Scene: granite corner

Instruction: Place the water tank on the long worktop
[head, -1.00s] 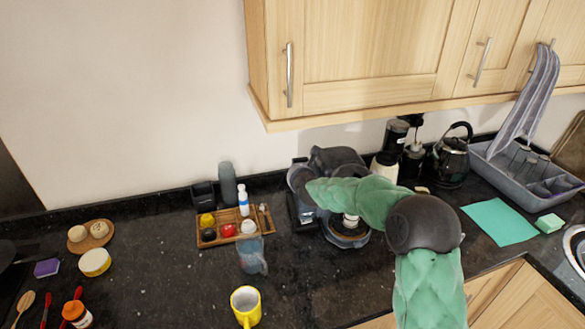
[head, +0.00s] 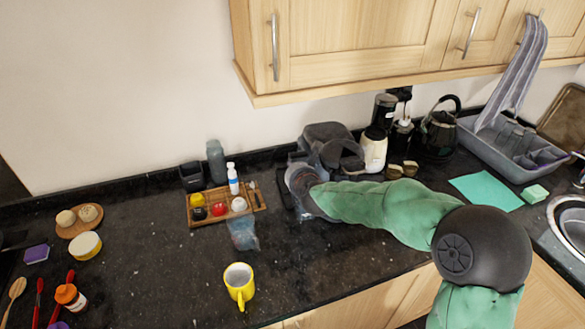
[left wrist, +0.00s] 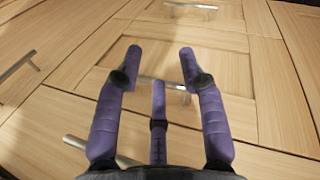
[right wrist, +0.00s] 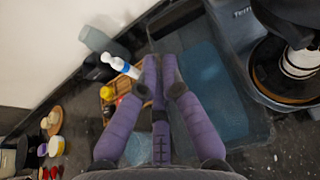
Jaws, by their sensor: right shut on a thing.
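In the right wrist view, a bluish see-through water tank (right wrist: 212,85) is beside the dark coffee machine (right wrist: 270,55). My right gripper (right wrist: 161,68) is shut on the tank's edge, its purple fingertips close together. In the head view, my right wrist (head: 302,190) is at the front of the coffee machine (head: 330,145), and its fingers and most of the tank are hidden or blurred together. The long worktop (head: 150,265) is dark speckled stone. My left gripper (left wrist: 160,53) is open and empty in front of wooden cupboard doors.
A wooden tray (head: 222,213) with small jars, a bluish see-through item (head: 243,235) and a yellow mug (head: 239,283) stand left of my right arm. A kettle (head: 437,135) and a dish rack (head: 500,150) are to the right. The worktop's left-centre is mostly clear.

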